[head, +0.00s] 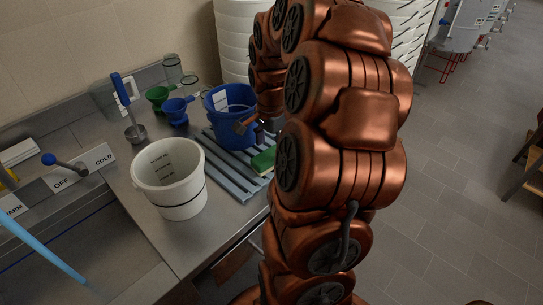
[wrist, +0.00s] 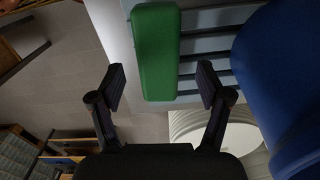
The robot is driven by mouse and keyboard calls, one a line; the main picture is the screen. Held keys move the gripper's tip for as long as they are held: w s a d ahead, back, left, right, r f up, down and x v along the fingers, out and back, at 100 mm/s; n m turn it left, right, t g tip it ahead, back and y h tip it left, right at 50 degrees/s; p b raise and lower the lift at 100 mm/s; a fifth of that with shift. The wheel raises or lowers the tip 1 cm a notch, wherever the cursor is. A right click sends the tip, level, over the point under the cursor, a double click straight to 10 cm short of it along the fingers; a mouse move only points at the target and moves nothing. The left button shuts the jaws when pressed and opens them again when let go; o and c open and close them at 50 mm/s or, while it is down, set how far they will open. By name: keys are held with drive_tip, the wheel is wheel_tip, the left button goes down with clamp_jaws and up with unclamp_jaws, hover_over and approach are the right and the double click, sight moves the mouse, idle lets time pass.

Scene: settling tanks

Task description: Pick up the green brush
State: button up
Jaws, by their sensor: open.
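The green brush (head: 263,161) lies on a grey slatted rack (head: 222,170) at the right edge of the steel counter, partly hidden by my arm in the head view. In the wrist view the brush (wrist: 156,50) shows as a long green block seen from above, its bristles not visible. My gripper (wrist: 162,86) is open and empty. Its fingers appear on either side of the brush's near end, with a gap on both sides. I cannot tell the height between fingers and brush. In the head view my gripper is mostly hidden behind my arm, near the blue bucket.
A blue bucket (head: 230,115) stands on the rack close to the brush; it also fills the right of the wrist view (wrist: 275,70). A white bucket (head: 168,178), a green funnel (head: 158,94) and a blue funnel (head: 176,110) stand to the left. Open floor lies right.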

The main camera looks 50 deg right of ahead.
sight(271, 153)
drive_tip(key=shift+s+f+p, duration=0.1)
drive_tip(key=shift+f+p, duration=0.5)
drive_tip(key=shift+f, duration=1.25)
drive_tip(key=shift+c, duration=0.4)
drive_tip(key=c, duration=1.2)
drive_tip(key=shift+r, duration=0.1)
drive_tip(key=shift+r+b, duration=0.9)
drive_tip(key=shift+r, duration=0.6)
drive_tip(key=shift+s+a+r, duration=0.1)
drive_tip(key=shift+a+r, duration=0.05)
drive_tip(key=shift+a, duration=0.1)
drive_tip(key=s+a+b, duration=0.1)
drive_tip(key=s+a, duration=0.2)
drive_tip(key=a, duration=0.1)
drive_tip(key=s+a+r+b, duration=0.1)
drive_tip(key=s+a+b, duration=0.1)
drive_tip(key=s+a, duration=0.1)
drive_tip(key=s+a+b, duration=0.1)
drive_tip(key=s+a, duration=0.1)
drive_tip(key=a, duration=0.4)
drive_tip(key=shift+s+r, duration=0.25)
drive_tip(key=shift+s, duration=0.15)
